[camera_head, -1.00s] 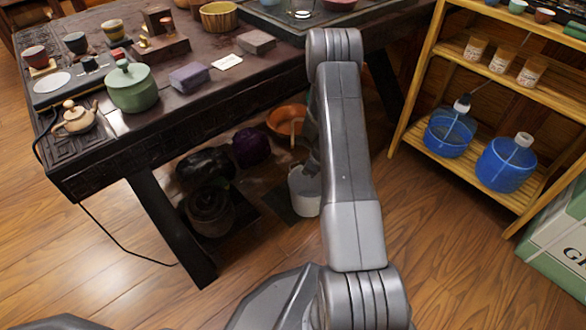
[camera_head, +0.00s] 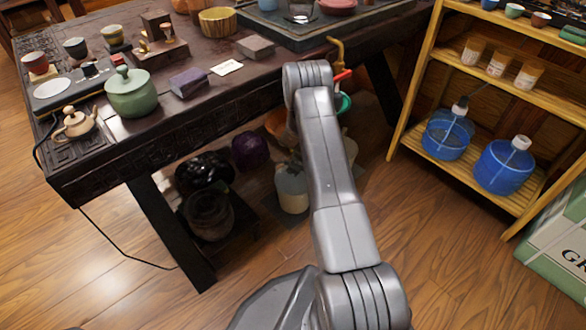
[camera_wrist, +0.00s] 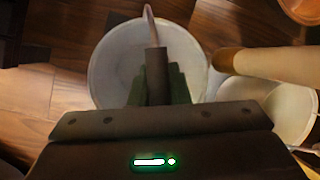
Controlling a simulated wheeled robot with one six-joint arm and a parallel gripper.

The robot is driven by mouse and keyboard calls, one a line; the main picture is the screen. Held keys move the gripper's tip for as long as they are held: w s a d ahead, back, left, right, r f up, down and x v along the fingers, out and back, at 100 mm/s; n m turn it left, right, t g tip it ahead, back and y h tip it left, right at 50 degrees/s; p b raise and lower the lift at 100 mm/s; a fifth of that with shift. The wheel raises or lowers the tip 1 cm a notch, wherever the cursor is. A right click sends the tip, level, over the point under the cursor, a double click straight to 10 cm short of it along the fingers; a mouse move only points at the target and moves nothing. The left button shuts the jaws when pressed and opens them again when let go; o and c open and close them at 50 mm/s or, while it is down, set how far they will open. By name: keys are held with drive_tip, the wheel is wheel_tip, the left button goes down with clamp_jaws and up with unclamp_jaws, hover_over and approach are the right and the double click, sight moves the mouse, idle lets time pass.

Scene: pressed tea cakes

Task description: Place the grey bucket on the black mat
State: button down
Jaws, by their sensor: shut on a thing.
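The grey bucket (camera_head: 292,193) is under the dark table, at the black mat (camera_head: 270,208). The mat's dark edge shows at the bucket's lower left; I cannot tell whether the bucket's base touches it. In the wrist view the bucket's pale round rim (camera_wrist: 103,65) is below my gripper (camera_wrist: 157,75). My gripper is shut on the bucket's thin curved handle, which rises above the rim. In the head view my arm hides the gripper and part of the bucket's surroundings.
A second pale bucket (camera_wrist: 290,108) is close on the right, with a beige cylinder (camera_wrist: 270,64) over it. An orange basin (camera_head: 277,125) lies behind. Dark pots (camera_head: 208,213) stand left, near the table leg (camera_head: 170,230). A wooden shelf (camera_head: 480,185) is right.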

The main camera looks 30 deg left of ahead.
drive_tip(key=c, duration=1.4)
unclamp_jaws()
drive_tip(key=p+v, duration=0.3)
drive_tip(key=v, duration=0.4)
drive_tip(key=shift+d+r, duration=0.1)
drive_tip(key=shift+r, duration=0.2)
